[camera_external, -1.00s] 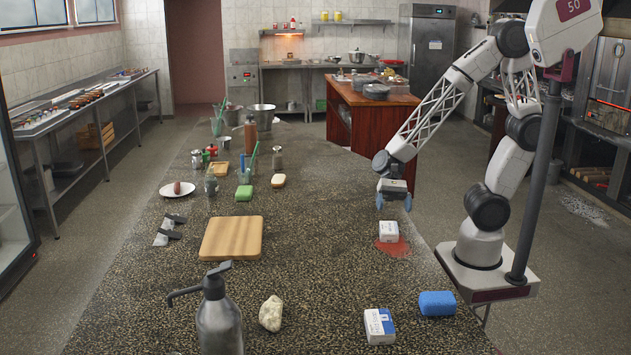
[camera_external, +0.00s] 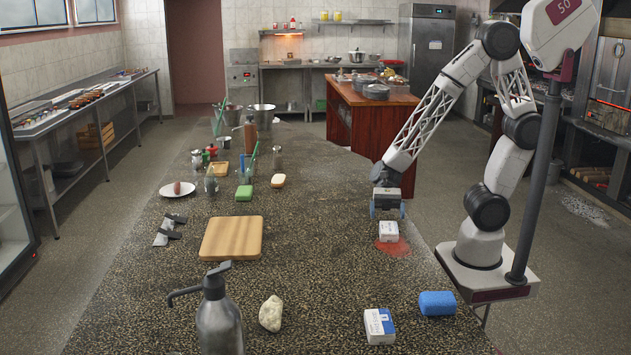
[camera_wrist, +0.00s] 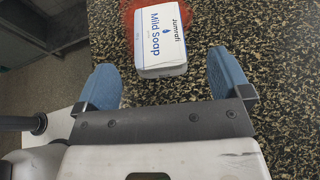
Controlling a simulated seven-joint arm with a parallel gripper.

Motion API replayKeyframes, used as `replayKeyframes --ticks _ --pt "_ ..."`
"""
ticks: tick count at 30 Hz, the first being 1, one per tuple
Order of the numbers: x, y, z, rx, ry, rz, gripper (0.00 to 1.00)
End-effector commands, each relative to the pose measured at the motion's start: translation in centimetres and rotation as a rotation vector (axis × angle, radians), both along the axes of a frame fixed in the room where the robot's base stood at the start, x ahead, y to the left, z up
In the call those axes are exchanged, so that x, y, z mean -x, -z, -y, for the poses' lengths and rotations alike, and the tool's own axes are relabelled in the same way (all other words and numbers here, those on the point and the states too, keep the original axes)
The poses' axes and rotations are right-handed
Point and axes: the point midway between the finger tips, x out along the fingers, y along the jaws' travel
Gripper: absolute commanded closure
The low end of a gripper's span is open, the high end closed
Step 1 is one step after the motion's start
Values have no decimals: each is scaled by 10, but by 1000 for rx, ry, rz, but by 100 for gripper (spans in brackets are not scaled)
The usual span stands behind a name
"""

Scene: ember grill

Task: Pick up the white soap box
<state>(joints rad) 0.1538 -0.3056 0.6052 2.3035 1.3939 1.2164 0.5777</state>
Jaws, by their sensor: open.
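The white soap box (camera_external: 388,231) lies on the dark speckled counter, partly on a red patch (camera_external: 394,247), near the counter's right edge. In the wrist view the soap box (camera_wrist: 156,38) shows blue "Mild Soap" lettering and sits ahead of my gripper, between the lines of its two blue fingers. My gripper (camera_external: 387,213) is open and empty, pointing down just above and behind the box in the external view. In the wrist view my gripper (camera_wrist: 165,80) has its fingers spread wider than the box. I cannot tell the exact height of the fingers above the counter.
A pale stone-like lump (camera_external: 271,313), a pump bottle (camera_external: 219,322) and a wooden board (camera_external: 231,238) are to the left. The counter around the soap box is clear.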

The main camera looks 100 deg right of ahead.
Motion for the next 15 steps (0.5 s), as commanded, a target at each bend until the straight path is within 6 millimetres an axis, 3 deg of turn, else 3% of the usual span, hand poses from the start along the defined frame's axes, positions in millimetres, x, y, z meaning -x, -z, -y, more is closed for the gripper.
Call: replayKeyframes --ticks 15 --pt "-2 5 -12 0 -1 0 4"
